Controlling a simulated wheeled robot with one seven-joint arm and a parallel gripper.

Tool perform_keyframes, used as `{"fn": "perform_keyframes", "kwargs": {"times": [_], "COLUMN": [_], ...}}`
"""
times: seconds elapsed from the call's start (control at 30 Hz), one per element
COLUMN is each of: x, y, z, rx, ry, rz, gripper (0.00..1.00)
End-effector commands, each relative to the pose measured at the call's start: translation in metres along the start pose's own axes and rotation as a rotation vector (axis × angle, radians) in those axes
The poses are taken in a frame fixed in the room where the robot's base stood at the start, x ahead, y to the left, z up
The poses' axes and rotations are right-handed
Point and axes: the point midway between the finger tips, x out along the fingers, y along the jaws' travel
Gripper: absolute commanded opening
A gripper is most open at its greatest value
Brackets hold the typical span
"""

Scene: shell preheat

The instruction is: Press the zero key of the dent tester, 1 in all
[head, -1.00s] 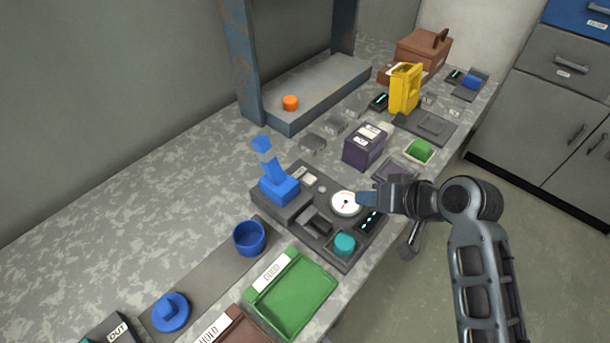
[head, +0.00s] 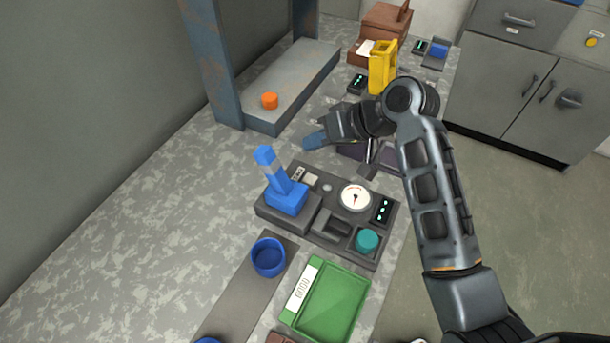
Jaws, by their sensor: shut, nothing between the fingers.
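The dent tester (head: 335,251) is a dark block on the bench, in the middle of the head view. It carries a blue lever (head: 285,193), a white round dial (head: 355,197), a small display with green marks (head: 383,210) and a teal round knob or button (head: 367,240).
A blue cup (head: 268,258) and a green tray (head: 341,302) are in front of the tester. A grey shelf (head: 300,88) with an orange disc (head: 270,100) stands behind. A yellow holder (head: 382,67) and brown box (head: 386,24) are farther back. The bench at left is clear.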

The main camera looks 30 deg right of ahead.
Motion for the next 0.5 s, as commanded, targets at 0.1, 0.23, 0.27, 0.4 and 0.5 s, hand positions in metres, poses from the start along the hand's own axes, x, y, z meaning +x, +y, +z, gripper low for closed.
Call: {"fn": "perform_keyframes", "kwargs": {"times": [0.1, 0.23, 0.27, 0.4, 0.5], "x": [0.0, 0.003, 0.004, 0.011, 0.019], "y": [0.0, 0.002, 0.003, 0.008, 0.014], "z": [0.0, 0.002, 0.003, 0.008, 0.014], "rx": [0.0, 0.0, 0.0, 0.0, 0.0], "ry": [0.0, 0.0, 0.0, 0.0, 0.0], "rz": [0.0, 0.0, 0.0, 0.0, 0.0], "gripper": [0.0, 0.0, 0.0, 0.0, 0.0]}}
